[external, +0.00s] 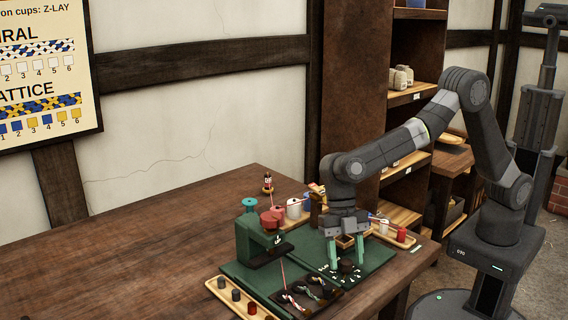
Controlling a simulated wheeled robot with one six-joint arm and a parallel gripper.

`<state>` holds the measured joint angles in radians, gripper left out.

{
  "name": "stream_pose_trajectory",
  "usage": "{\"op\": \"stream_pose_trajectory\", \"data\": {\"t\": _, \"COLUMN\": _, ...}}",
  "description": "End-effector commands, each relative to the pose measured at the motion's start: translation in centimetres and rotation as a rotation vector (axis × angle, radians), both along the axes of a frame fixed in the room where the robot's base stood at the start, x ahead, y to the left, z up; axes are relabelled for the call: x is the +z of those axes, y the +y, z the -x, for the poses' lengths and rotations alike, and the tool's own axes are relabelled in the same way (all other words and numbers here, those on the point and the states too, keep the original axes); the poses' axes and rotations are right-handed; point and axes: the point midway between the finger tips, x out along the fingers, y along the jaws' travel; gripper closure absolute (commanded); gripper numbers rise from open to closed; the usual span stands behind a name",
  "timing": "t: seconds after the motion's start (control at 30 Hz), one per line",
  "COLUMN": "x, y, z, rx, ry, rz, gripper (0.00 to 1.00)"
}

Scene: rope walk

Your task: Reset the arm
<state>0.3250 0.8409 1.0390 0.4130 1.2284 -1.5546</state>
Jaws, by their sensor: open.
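My arm reaches over the wooden table (130,262) from the right, bent at the elbow. My gripper (347,266) points down over the right part of the green mat (377,258). Its two green fingers are apart, one on each side of a small dark round piece (346,265). I cannot tell whether the fingers touch this piece or the mat. Nothing is seen lifted in the fingers.
A dark tray (306,293) with braided cords and a wooden tray (229,298) of pegs lie in front. Shelves (411,93) stand behind. The table's left is clear.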

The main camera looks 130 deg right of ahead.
Motion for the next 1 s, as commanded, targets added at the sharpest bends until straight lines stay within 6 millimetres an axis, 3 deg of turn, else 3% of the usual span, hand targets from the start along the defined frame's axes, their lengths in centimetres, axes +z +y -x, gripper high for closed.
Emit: {"op": "stream_pose_trajectory", "data": {"t": 1.0, "x": 0.39, "y": 0.47, "z": 0.37, "rx": -0.825, "ry": 0.003, "rz": 0.000, "gripper": 0.50}}
